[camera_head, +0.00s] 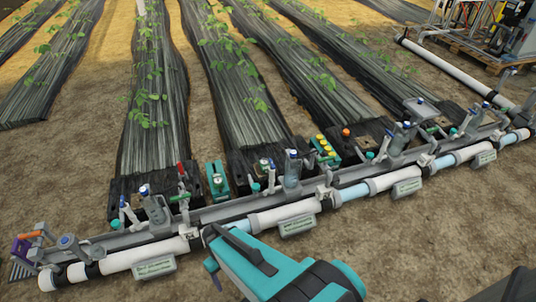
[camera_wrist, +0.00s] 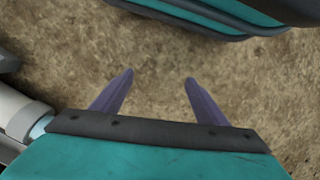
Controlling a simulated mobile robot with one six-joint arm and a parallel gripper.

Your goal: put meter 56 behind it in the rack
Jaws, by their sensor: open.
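My gripper shows in the wrist view (camera_wrist: 159,77). Its two purple fingers are apart, with only bare soil between them. In the head view my teal arm reaches in from the bottom, over the soil in front of the pipe. No number 56 can be read, so I cannot tell which thing is meter 56. A small teal holder with a round pale-topped item (camera_head: 217,181) stands behind the pipe, left of centre. A teal rack with several yellow-capped items (camera_head: 325,151) stands behind the pipe, right of centre.
A long white pipe (camera_head: 285,214) with grey valves and clear sections runs across the front. Clear filter bottles (camera_head: 292,170) and a red-handled valve (camera_head: 182,171) stand along it. Black-covered plant beds (camera_head: 240,90) lie behind. Soil at lower right is mostly open.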

